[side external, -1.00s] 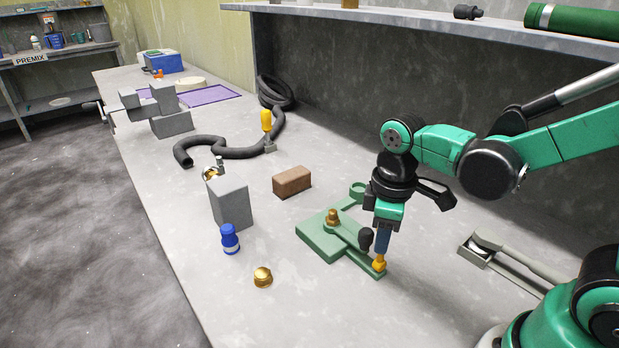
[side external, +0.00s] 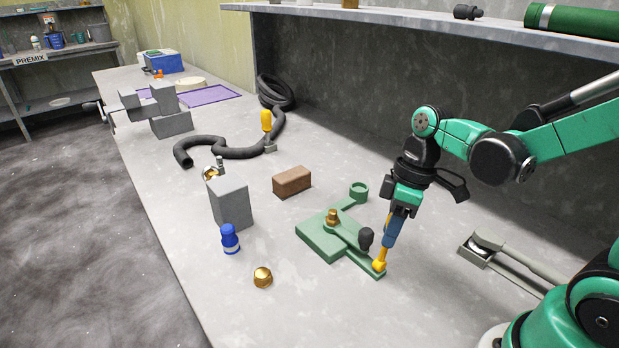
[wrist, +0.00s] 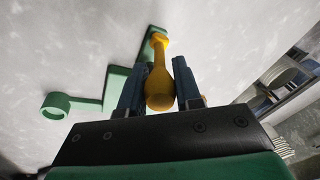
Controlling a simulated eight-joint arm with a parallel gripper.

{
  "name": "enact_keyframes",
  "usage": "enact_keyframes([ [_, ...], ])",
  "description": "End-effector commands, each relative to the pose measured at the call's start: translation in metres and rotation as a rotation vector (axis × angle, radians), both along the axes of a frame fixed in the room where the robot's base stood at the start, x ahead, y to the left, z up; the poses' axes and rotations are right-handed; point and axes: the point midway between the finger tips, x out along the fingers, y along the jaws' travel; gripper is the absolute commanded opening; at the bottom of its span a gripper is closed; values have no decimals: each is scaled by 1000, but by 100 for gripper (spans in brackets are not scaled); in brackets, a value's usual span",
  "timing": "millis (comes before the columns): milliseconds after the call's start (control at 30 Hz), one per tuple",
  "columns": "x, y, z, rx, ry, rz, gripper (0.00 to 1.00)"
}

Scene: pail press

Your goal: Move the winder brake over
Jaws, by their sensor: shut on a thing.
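The yellow lever (side external: 379,266), which looks like the winder brake, stands at the front right end of a flat green bracket (side external: 321,238). Its foot is on the bracket's arm, and it leans to the right. My gripper (side external: 391,236) is shut on its upper part, with blue fingers on both sides. The fingers hide most of the lever in the side view. In the wrist view, the yellow lever (wrist: 160,85) sits between the two fingers (wrist: 160,92). The bracket also has a brass hub (side external: 333,217) and a black knob (side external: 366,238) just left of the fingers.
A green ring (side external: 359,190) on an arm lies behind the bracket. A brown block (side external: 292,181), grey block (side external: 230,203), blue bottle (side external: 229,239) and brass cap (side external: 263,277) stand to the left. A grey lever fixture (side external: 510,262) lies right. Bare bench separates it from the bracket.

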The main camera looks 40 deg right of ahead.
Motion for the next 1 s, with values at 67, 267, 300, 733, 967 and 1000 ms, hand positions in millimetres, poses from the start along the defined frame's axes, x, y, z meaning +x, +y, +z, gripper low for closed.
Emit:
enact_keyframes([
  [67, 0, -4, -1, 35, 0, -4, 0],
  [267, 0, -5, -1, 59, -3, 1, 0],
  [300, 0, -5, -1, 58, -2, 1, 0],
  [733, 0, -5, -1, 58, -2, 1, 61],
  [967, 0, -6, 4, 58, -2, 1, 61],
  [1000, 0, -7, 8, 58, -2, 1, 61],
])
